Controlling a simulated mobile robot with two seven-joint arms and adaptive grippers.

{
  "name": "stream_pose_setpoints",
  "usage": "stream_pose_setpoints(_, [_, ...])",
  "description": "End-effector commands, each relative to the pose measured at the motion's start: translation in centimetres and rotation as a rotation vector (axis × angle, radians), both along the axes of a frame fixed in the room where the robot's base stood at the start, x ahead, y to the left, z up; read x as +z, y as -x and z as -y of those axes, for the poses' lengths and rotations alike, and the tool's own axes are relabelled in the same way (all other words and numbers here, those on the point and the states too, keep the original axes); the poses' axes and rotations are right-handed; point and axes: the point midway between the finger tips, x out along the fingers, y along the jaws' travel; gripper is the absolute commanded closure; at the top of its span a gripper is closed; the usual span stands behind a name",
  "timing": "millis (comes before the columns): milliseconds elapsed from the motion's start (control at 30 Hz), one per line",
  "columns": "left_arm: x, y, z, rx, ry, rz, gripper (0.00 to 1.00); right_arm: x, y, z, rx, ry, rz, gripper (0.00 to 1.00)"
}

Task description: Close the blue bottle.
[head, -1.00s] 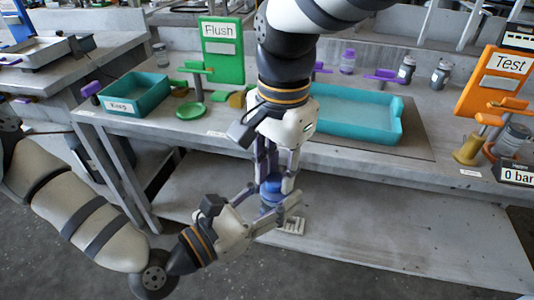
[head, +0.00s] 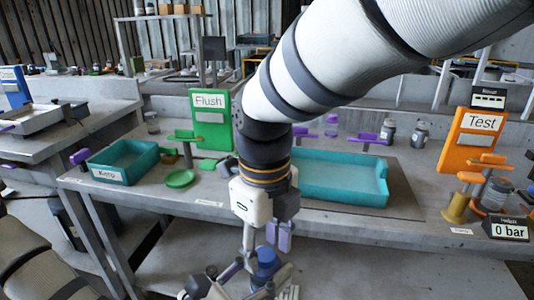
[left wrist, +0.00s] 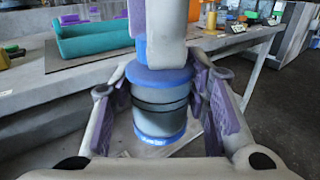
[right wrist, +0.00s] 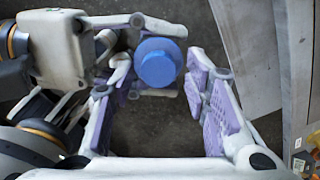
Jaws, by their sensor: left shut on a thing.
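The blue bottle stands upright in my left gripper; its grey-blue body (left wrist: 160,105) shows between the fingers in the left wrist view. Its blue cap (left wrist: 158,75) sits on top and also shows in the head view (head: 266,258) and the right wrist view (right wrist: 158,62). My left gripper (left wrist: 165,110) is shut on the bottle body; it is partly cut off at the bottom of the head view (head: 250,284). My right gripper (right wrist: 155,88) is open above the bottle, its fingers apart with the cap showing between them. One right finger hides part of the cap's top in the left wrist view.
The bench behind carries a teal "Keep" bin (head: 124,162), a teal tray (head: 335,178), a green "Flush" stand (head: 211,120) and an orange "Test" stand (head: 472,140). A lower shelf (head: 400,270) is clear. My right arm hides part of the bench.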

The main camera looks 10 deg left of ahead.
Motion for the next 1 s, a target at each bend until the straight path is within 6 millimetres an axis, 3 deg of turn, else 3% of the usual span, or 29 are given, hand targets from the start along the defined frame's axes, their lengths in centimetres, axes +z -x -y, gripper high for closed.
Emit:
stream_pose_setpoints(267, [0.2, -0.1, 0.0, 0.001, 0.002, 0.004, 1.0, 0.0, 0.1, 0.0, 0.004, 0.007, -0.001, 0.54])
stream_pose_setpoints(633, [0.4, -0.1, 0.0, 0.002, 0.002, 0.009, 1.0, 4.7, 0.1, -0.1, 0.006, 0.006, 0.008, 0.54])
stream_pose_setpoints(1000, [0.6, -0.1, 0.0, 0.002, 0.003, 0.012, 1.0, 4.7, 0.1, 0.0, 0.069, -0.013, -0.018, 0.56])
